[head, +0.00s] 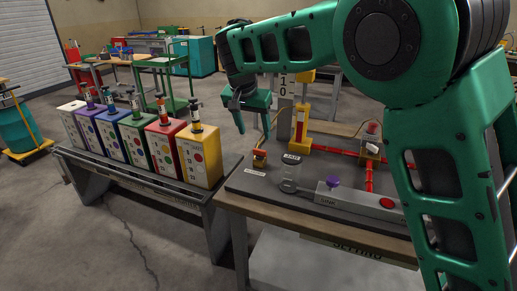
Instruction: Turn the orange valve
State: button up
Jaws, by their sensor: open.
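A small orange block (260,159) stands at the left edge of the right-hand bench, just below my gripper. It is too small to tell whether it is the orange valve. The drum cans on the left bench carry upright taps; the yellow can's tap (196,122) has a brownish or orange part, too small to read clearly. My green gripper (254,124) is open and empty, its fingers pointing down over the left part of the right-hand bench, apart from the block. My arm hides part of the bench's right side.
The right-hand bench (250,185) bears red pipes (338,151), a yellow post (301,126), a purple knob (333,182) and a red button (386,203). Several coloured cans, such as the yellow can (201,157), fill the left bench. A narrow gap parts the benches.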

aim_at(259, 150)
jog(key=x, duration=0.9)
jog(key=shift+d+f, duration=0.1)
jog(key=shift+f, duration=0.15)
jog(key=shift+c, duration=0.6)
jog(key=c, duration=0.9)
